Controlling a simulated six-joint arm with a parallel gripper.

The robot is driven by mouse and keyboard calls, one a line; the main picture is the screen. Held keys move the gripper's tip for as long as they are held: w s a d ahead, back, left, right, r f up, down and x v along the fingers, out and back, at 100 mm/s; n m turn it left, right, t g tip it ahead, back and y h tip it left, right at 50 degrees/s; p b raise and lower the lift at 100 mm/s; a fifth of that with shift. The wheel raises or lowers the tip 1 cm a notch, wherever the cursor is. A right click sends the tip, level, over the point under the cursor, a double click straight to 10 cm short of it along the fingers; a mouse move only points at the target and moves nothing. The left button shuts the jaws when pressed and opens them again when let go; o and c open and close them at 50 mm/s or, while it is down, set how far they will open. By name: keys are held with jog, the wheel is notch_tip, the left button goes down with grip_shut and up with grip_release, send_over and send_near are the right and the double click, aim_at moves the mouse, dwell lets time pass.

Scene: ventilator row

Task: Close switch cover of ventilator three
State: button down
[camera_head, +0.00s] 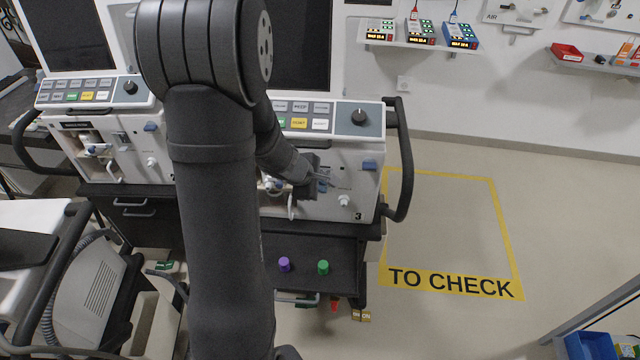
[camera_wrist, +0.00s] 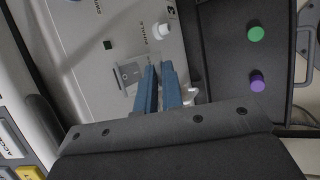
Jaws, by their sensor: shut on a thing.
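Ventilator three (camera_head: 362,210) stands right of my arm, with a "3" on its front panel. Its front also shows in the wrist view (camera_wrist: 90,30). My gripper (camera_head: 322,178) is at this panel, left of the number. In the wrist view the two blue fingers (camera_wrist: 160,68) are close together, with their tips beside a small grey switch plate (camera_wrist: 130,74). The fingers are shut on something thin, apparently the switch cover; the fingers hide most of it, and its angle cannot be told.
A white knob (camera_wrist: 161,31) is close beyond the fingertips. A black side handle (camera_head: 404,160) flanks the ventilator. Purple (camera_head: 284,264) and green (camera_head: 323,267) caps are on the dark shelf below. Another ventilator (camera_head: 110,150) stands left. The yellow-marked floor (camera_head: 445,225) is clear.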

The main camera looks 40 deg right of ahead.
jog(key=c, duration=1.6)
grip_release()
jog(key=shift+o, duration=0.2)
jog(key=v, duration=1.7)
jog(key=shift+r, duration=0.25)
jog(key=shift+s, duration=0.1)
